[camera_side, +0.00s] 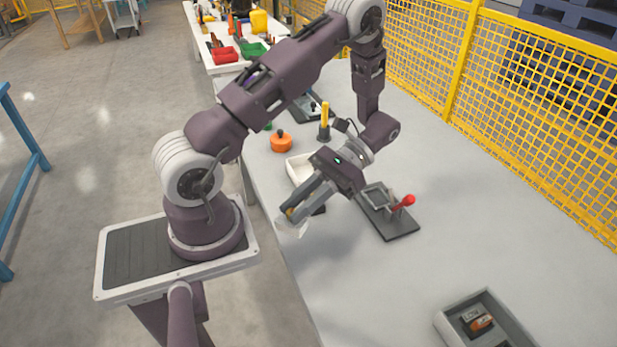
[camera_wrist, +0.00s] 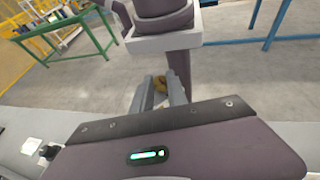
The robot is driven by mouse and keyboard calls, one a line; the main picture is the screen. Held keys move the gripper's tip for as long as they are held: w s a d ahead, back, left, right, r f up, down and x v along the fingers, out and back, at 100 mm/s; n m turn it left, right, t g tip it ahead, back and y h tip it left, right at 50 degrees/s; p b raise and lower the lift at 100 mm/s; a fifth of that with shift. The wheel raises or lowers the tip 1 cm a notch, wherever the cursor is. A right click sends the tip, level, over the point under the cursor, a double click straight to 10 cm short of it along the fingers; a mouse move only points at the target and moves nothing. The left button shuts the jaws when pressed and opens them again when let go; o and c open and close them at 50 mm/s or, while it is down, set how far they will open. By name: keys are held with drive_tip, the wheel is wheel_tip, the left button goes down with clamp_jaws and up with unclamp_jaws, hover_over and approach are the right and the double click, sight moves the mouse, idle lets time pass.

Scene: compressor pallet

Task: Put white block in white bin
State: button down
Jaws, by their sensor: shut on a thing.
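My gripper (camera_side: 292,214) is low over the near-left edge of the table and is shut on a small yellow-brown thing. That thing (camera_wrist: 160,84) shows between the finger ends in the wrist view. A small whitish piece (camera_side: 293,230) shows just below the fingertips in the side view. I cannot tell whether it is the white block, or whether it touches the held thing. The white bin (camera_side: 297,168) is on the table just behind my gripper, partly hidden by it.
A dark fixture with a red-knobbed lever (camera_side: 403,203) is right of my gripper. An orange knob (camera_side: 282,142) and a yellow-handled post (camera_side: 324,122) stand behind. A grey tray (camera_side: 488,316) with small blocks is at front right. The table between is clear.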

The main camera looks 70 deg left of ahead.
drive_tip(key=w+a+m+t+y, duration=0.2)
drive_tip(key=a+m+y, duration=0.85)
drive_tip(key=a, duration=0.35)
drive_tip(key=w+a+r+m+t+y, duration=0.4)
drive_tip(key=w+a+m+t+y, duration=0.25)
drive_tip(key=w+a, duration=0.35)
drive_tip(key=shift+t, duration=0.25)
drive_tip(key=f, duration=1.5)
drive_tip(key=shift+w+d, duration=0.2)
drive_tip(key=shift+d, duration=0.2)
drive_tip(key=c, duration=1.3)
unclamp_jaws()
